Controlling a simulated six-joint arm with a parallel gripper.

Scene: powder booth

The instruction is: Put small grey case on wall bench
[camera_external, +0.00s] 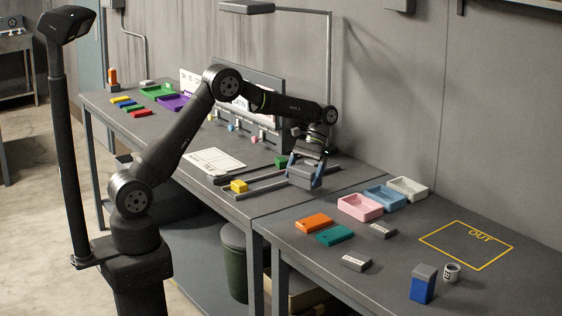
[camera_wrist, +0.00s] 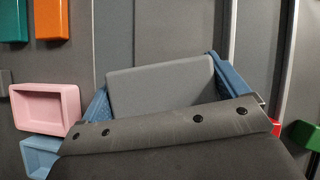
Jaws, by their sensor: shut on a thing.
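The small grey case (camera_external: 304,178) is held in my gripper (camera_external: 306,172), raised above the bench surface near the seam between two joined benches. In the wrist view the flat grey face of the case (camera_wrist: 160,86) sits between the blue fingers, which close on its left and right sides. The front of my gripper hides its lower part. The left bench (camera_external: 185,140) and the right bench (camera_external: 345,285) both stand along the wall; I cannot tell which one is named wall bench.
The right bench holds pink (camera_external: 360,207), blue (camera_external: 385,196) and white (camera_external: 408,188) trays, an orange block (camera_external: 314,223), a teal block (camera_external: 334,237), a blue-grey box (camera_external: 423,284) and a yellow OUT outline (camera_external: 466,245). Rails and a yellow block (camera_external: 239,187) lie on the left bench.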

